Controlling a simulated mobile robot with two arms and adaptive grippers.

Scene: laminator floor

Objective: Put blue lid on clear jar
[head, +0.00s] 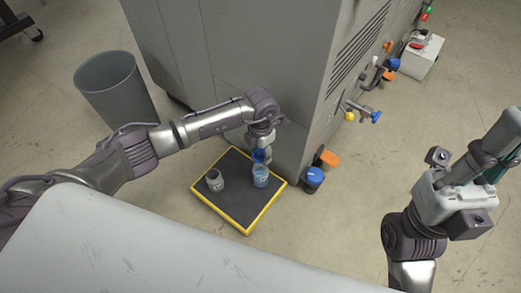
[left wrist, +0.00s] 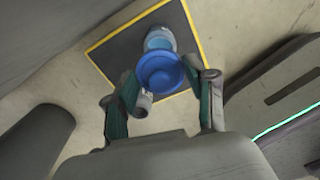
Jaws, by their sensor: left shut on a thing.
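My left gripper (head: 263,150) is shut on the blue lid (head: 258,156), holding it above the mat. In the left wrist view the blue lid (left wrist: 160,73) is round and dished, between the two fingers. A see-through, bluish jar (head: 260,177) stands upright on the mat just below the lid. In the left wrist view this jar (left wrist: 159,39) shows partly behind the lid, which looks apart from it and off to one side. My right gripper (head: 497,165) is at the right edge, far from the mat; its finger opening is unclear.
A grey jar (head: 215,181) stands on the left of the black mat with yellow edges (head: 238,217). A tall grey machine (head: 250,60) rises close behind the mat, with blue and orange knobs low on its side. A grey bin (head: 115,90) stands left. Open floor lies right.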

